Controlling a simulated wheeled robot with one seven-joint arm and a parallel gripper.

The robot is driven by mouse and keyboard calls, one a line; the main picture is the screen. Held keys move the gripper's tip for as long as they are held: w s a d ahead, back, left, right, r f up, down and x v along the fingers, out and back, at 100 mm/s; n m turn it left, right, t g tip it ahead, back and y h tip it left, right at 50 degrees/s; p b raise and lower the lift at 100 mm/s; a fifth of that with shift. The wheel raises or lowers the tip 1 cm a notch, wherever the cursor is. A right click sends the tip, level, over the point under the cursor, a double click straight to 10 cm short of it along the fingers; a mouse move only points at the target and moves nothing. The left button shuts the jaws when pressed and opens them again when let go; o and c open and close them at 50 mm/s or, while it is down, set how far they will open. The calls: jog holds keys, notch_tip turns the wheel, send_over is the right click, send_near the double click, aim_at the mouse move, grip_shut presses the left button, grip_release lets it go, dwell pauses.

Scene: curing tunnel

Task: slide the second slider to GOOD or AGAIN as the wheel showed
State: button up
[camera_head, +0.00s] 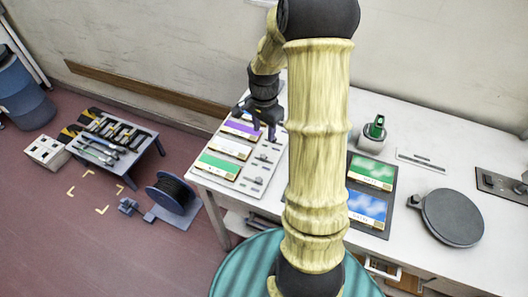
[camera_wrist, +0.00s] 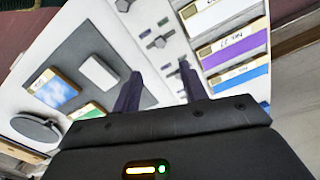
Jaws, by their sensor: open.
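A pale slider panel (camera_head: 225,187) lies at the table's left end, with purple, white and green strips and small dark sliders along its right side. In the wrist view, one slider knob (camera_wrist: 158,42) lies level with the white strip. Another small knob (camera_wrist: 183,68) is close to my right finger, roughly level with the purple strip (camera_wrist: 235,49). I cannot tell whether the finger touches it. My gripper (camera_wrist: 160,82) is open and empty over the panel; it also shows in the head view (camera_head: 262,122). The row nearest my gripper is partly hidden. Slider markings are unreadable.
A dark mat (camera_head: 385,222) holds green and blue picture cards. My arm hides the table's middle. A tool bench (camera_head: 112,140) and cable reel (camera_head: 173,193) stand left.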

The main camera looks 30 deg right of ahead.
aim_at(264, 156)
notch_tip(264, 156, down, 12)
jog(key=shift+w+p, duration=0.1)
jog(key=shift+p, duration=0.35)
jog(key=shift+c, duration=0.4)
grip_shut()
